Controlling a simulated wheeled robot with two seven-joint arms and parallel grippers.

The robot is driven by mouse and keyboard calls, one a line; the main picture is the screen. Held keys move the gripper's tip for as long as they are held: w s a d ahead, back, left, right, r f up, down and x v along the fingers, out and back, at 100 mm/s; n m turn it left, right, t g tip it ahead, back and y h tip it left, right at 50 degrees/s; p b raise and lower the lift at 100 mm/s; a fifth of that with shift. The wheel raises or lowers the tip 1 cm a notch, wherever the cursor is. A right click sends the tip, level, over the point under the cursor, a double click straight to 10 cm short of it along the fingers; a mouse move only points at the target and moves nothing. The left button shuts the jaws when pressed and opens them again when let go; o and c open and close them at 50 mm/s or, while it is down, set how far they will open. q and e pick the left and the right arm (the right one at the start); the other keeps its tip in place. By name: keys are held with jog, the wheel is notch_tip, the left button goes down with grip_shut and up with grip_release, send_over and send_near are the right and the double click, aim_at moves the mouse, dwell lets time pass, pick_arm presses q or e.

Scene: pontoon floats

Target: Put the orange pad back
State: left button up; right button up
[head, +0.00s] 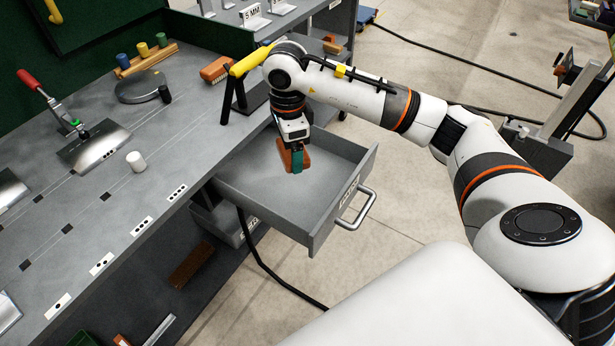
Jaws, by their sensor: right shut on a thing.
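The orange pad (284,153) is in my right gripper (296,150), which points down over the open drawer (330,224). The pad is orange-brown, and part of it is hidden by a teal-green piece in front; I cannot tell if that piece is a finger or part of the pad. The pad appears to be above the drawer floor, but I cannot tell how far. The drawer is grey, pulled out from under the bench, and looks empty apart from a shadow. My left gripper is out of view.
On the grey bench (90,215) an orange-brown block (215,70) lies near a black stand with a yellow bar (250,60). A white cylinder (136,161), a round grey disc (141,86) and a red-handled clamp (32,82) stand farther left. The drawer handle (357,208) sticks out.

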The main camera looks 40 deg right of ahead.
jog(key=w+d+f+m+b, duration=0.3)
jog(key=d+f+m+b, duration=0.15)
jog(key=f+m, duration=0.35)
jog(key=m, duration=0.2)
send_over(303, 185)
notch_tip(303, 185, down, 5)
jog(key=shift+r, duration=0.1)
notch_tip(303, 185, down, 4)
jog(key=shift+r, duration=0.1)
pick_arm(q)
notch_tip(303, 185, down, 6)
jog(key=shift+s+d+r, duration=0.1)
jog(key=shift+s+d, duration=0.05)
